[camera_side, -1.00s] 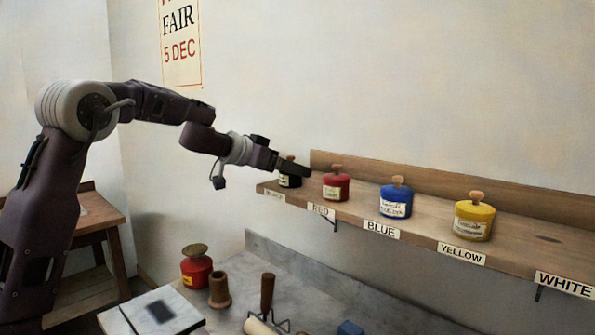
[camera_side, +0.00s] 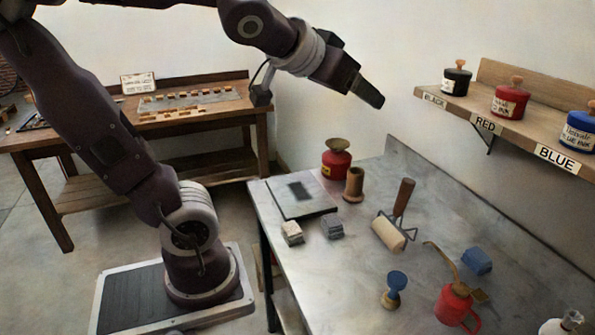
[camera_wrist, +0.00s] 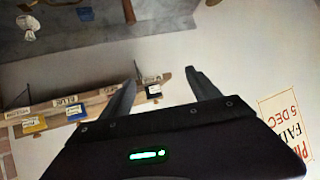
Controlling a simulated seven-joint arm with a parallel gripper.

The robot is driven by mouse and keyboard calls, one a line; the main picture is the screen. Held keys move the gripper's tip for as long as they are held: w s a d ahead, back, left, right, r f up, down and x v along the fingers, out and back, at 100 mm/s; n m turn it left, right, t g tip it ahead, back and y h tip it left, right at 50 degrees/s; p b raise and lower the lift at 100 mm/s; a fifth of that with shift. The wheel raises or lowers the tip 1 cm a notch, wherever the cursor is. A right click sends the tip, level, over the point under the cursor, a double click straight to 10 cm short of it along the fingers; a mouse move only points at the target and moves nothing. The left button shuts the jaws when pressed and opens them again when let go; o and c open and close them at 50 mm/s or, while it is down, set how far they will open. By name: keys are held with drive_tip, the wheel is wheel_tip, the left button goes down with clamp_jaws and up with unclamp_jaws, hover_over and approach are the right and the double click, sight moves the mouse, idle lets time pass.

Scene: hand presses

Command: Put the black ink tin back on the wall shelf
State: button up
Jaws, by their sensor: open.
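The black ink tin (camera_side: 455,84) stands upright on the wall shelf (camera_side: 480,104), at its left end behind the BLACK label (camera_side: 434,101). It has a wooden knob and a pale label. My gripper (camera_side: 371,93) is in the air to the left of the shelf end, clear of the tin. In the wrist view, my gripper (camera_wrist: 164,67) has its two fingers spread with nothing held between them. The black tin (camera_wrist: 153,91) shows upside down beyond the fingers there.
The red tin (camera_side: 510,99) and blue tin (camera_side: 580,131) stand along the shelf to the right. The bench below holds a roller (camera_side: 390,234), a red pot (camera_side: 336,160), a wooden spool (camera_side: 353,185) and a red oil can (camera_side: 456,304). Air left of the shelf is free.

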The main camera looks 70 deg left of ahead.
drive_tip(key=s+d+f+m+g+h, duration=0.1)
drive_tip(key=s+d+f+g+h, duration=0.1)
drive_tip(key=s+d+f, duration=0.3)
drive_tip(key=s+d+f+m+g+h, duration=0.2)
drive_tip(key=s+d+f, duration=0.3)
drive_tip(key=s, duration=0.5)
drive_tip(key=shift+d+f+g, duration=0.3)
drive_tip(key=shift+g, duration=0.3)
drive_tip(key=shift+w, duration=0.1)
